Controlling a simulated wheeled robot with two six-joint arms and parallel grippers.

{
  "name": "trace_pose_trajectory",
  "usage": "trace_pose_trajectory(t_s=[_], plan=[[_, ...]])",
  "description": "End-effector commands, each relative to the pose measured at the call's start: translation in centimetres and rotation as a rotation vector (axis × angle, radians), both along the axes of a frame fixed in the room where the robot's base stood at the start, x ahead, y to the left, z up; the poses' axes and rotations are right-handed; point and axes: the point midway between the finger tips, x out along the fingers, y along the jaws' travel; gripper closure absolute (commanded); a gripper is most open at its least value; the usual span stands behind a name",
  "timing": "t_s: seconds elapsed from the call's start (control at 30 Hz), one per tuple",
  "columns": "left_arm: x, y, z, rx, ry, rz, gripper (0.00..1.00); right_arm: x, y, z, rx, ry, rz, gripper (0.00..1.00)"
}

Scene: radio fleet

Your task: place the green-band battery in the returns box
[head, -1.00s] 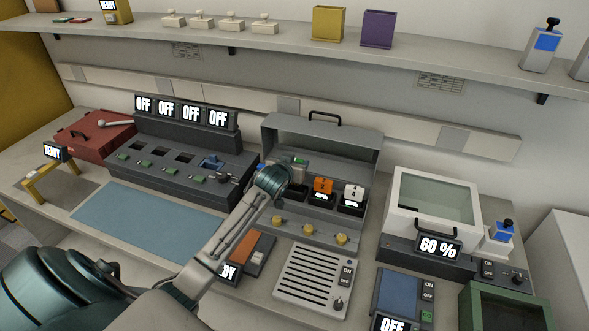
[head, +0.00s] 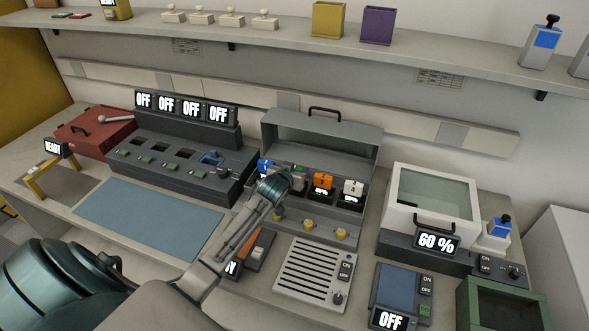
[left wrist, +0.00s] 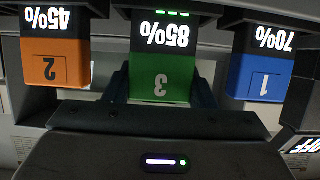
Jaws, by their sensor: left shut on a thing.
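The green-band battery (left wrist: 160,80), marked 3 and reading 85%, sits between the fingers of my left gripper in the left wrist view. My left gripper (head: 293,178) is shut on it at the grey charging case (head: 308,216). In the head view the wrist hides most of this battery; I cannot tell whether it is lifted from its bay. A blue battery (left wrist: 262,78) marked 1 and an orange battery (left wrist: 55,62) marked 2 stand on either side. My right gripper is not in view. No box carries a readable returns label.
A white battery (head: 353,188) stands right of the orange one. A green open box (head: 500,296) is at the lower right. A clear-lidded unit (head: 432,205) reads 60%. Yellow (head: 328,20) and purple (head: 377,28) bins stand on the shelf. The blue mat (head: 148,218) is clear.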

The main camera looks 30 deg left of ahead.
Motion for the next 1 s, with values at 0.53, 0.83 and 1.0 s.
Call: trace_pose_trajectory(t_s=[0.53, 0.83, 1.0], plan=[[0.0, 0.0, 0.9, 0.001, -0.003, 0.000, 0.28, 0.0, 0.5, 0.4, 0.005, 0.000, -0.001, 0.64], [-3.9, -0.9, 2.7, 0.003, -0.001, -0.002, 0.28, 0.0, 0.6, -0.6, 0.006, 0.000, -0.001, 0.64], [-7.0, -1.6, 4.0, 0.002, -0.002, -0.002, 0.28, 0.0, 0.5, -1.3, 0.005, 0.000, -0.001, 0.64]])
